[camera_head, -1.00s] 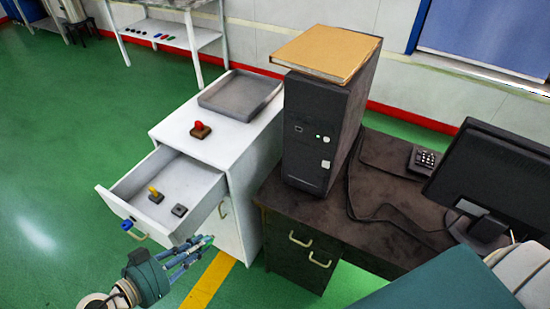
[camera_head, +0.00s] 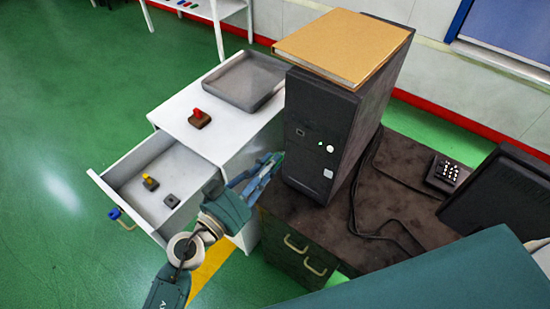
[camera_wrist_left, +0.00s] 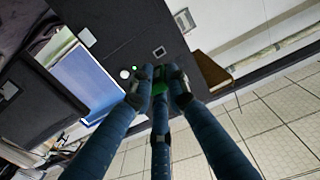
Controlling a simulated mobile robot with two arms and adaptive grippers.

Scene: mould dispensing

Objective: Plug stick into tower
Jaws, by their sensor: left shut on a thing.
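The black computer tower (camera_head: 309,165) stands upright on the dark desk. Its front has a small port (camera_head: 300,132), a green light and pale round and square parts. My left gripper (camera_head: 272,164) is just left of the tower's front, pointing toward it. In the left wrist view its fingers (camera_wrist_left: 160,80) are closed around a small dark and green stick (camera_wrist_left: 159,86), mostly hidden by them. The tower front (camera_wrist_left: 115,35) shows there beyond the fingers, with a rectangular port (camera_wrist_left: 160,52) above them. I cannot tell whether the stick touches the tower. My right gripper is not in view.
A tan folder (camera_head: 345,45) lies on the tower. The white cabinet has an open drawer (camera_head: 130,165) holding small items; a grey tray (camera_head: 240,78) and red-topped block (camera_head: 199,118) are on top. Cables, a keypad (camera_head: 443,172) and a monitor (camera_head: 505,195) are at right.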

